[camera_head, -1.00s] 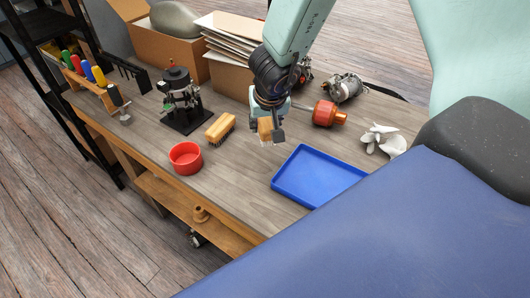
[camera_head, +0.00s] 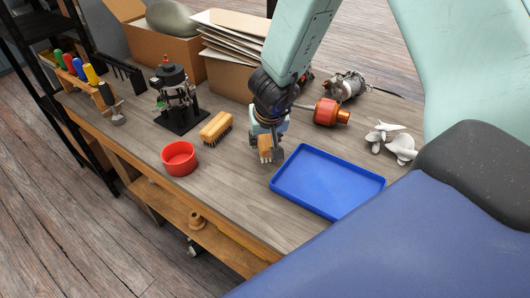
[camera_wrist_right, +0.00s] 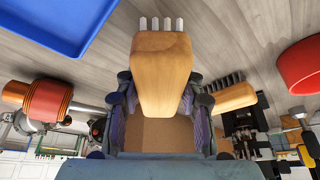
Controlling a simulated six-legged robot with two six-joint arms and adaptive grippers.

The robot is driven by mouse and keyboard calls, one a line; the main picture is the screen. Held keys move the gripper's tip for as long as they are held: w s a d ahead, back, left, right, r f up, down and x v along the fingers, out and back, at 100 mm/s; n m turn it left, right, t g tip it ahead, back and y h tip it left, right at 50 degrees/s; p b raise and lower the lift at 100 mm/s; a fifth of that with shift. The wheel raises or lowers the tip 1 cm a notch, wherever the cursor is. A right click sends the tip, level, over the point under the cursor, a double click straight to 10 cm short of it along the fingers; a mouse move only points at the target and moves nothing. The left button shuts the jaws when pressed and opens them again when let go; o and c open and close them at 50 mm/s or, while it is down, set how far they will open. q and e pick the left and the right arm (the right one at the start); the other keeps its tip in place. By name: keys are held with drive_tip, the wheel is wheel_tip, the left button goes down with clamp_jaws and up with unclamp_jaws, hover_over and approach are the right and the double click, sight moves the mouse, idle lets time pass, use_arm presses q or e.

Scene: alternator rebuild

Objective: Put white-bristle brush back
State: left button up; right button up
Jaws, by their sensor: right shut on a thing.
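The white-bristle brush (camera_head: 265,150) has a wooden block and is held in my right gripper (camera_head: 268,146), low over the workbench between the dark-bristle brush and the blue tray. In the right wrist view the same brush (camera_wrist_right: 161,72) fills the middle, its white bristles pointing at the bench; my right gripper (camera_wrist_right: 160,112) is shut on its wooden block. I cannot tell whether the bristles touch the bench. A second wooden brush with dark bristles (camera_head: 217,126) lies on the bench to the left; it also shows in the right wrist view (camera_wrist_right: 235,97). My left gripper is not in view.
A blue tray (camera_head: 330,209) lies right of the gripper. A red bowl (camera_head: 180,160) stands near the front edge. A black fixture (camera_head: 178,112), a copper-red rotor (camera_head: 327,112), a metal housing (camera_head: 346,86) and white fan parts (camera_head: 396,143) surround it. Cardboard boxes (camera_head: 228,74) stand behind.

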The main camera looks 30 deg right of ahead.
drive_tip(key=f, duration=0.1)
drive_tip(key=b, duration=0.1)
drive_tip(key=f+b, duration=0.1)
drive_tip(key=shift+s+a+f, duration=0.2)
drive_tip(key=shift+a+f, duration=0.05)
drive_tip(key=shift+f, duration=0.1)
drive_tip(key=shift+f+b, duration=0.15)
drive_tip(key=shift+b, duration=0.15)
drive_tip(key=shift+w+d, duration=0.2)
drive_tip(key=shift+s+a+f, duration=0.15)
drive_tip(key=o, duration=1.1)
drive_tip(key=shift+f, duration=0.1)
